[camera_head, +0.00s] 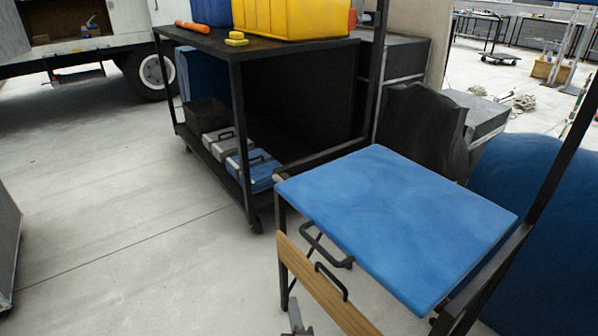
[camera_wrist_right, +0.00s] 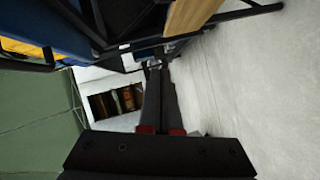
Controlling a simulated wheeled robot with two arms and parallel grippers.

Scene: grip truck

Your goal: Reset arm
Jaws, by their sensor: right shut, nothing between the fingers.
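My right gripper (camera_head: 297,322) shows only as a small grey tip at the bottom edge of the head view, below the wooden board (camera_head: 322,289) on the front of a blue-topped stand. In the right wrist view its two dark fingers (camera_wrist_right: 153,68) lie together, with nothing seen between them. The board also shows at the top of that view (camera_wrist_right: 190,14), apart from the fingers. My left gripper is not in view.
The blue-topped stand (camera_head: 395,215) has black handles at its front. A black cart (camera_head: 290,50) holds yellow bins (camera_head: 300,14) on top and toolboxes (camera_head: 255,170) below. A white truck (camera_head: 70,30) stands at the back left.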

